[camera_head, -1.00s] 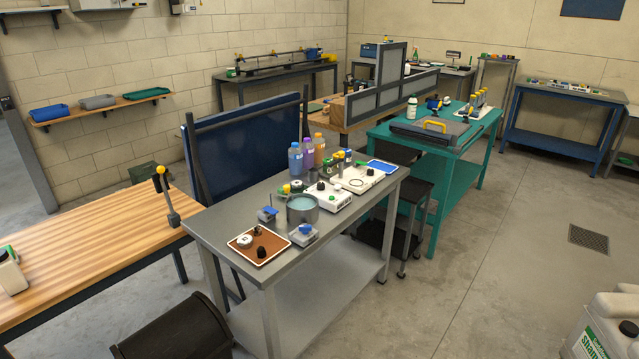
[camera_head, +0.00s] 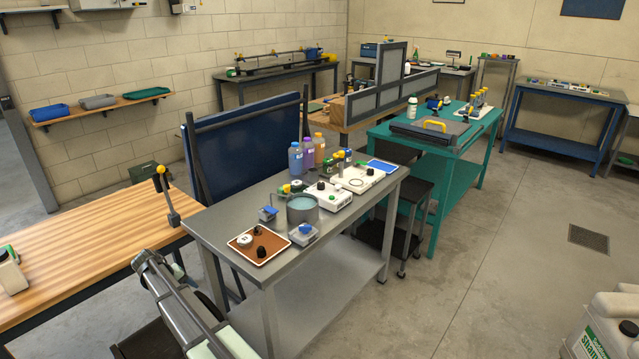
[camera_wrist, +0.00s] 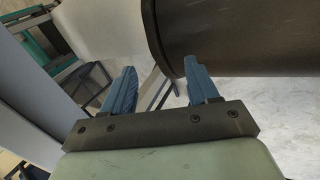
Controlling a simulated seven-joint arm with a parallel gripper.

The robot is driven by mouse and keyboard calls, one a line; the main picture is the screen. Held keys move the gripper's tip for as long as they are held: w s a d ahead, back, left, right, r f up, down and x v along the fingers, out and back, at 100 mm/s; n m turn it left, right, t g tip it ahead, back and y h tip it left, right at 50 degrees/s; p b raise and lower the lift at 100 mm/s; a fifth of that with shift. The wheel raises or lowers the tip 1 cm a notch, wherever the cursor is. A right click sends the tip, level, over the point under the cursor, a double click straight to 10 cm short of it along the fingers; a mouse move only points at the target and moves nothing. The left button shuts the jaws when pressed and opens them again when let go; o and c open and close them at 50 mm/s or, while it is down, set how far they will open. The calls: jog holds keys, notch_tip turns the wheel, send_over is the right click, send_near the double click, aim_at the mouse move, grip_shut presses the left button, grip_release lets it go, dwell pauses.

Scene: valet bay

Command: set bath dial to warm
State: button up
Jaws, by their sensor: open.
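A round grey bath (camera_head: 302,209) of pale blue liquid stands on the grey steel table (camera_head: 225,228) in the head view. Right behind it is a white control box (camera_head: 327,196) with a black knob on top, probably the bath dial; its setting is too small to read. My gripper (camera_wrist: 160,66) shows in the wrist view with its two blue fingers apart and nothing between them. It is off the table, close to a dark bin (camera_wrist: 235,35). In the head view my arm comes in at the lower left, in front of the table; I cannot make out the fingers there.
A brown tray (camera_head: 240,252) with small dark parts lies at the table's front corner. Bottles (camera_head: 296,158), a second white box (camera_head: 357,179) and small blue-topped items crowd the bath. A wooden bench (camera_head: 85,255) stands left. A dark bin (camera_head: 140,345) stands below my arm.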

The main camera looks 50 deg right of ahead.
jog(key=w+r+t, duration=0.2)
jog(key=w+r, duration=0.8)
jog(key=r, duration=0.3)
jog(key=w+d+r+m, duration=0.3)
jog(key=w+d+r, duration=0.1)
jog(key=d+r, duration=0.3)
notch_tip(320, 180, up, 12)
jog(key=m+g+y, duration=0.1)
jog(key=m+g, duration=0.3)
jog(key=m, duration=1.5)
send_over(321, 183)
jog(key=w+a, duration=0.2)
jog(key=a, duration=0.3)
jog(key=x, duration=1.2)
jog(key=shift+w+f, duration=0.25)
jog(key=shift+f, duration=0.1)
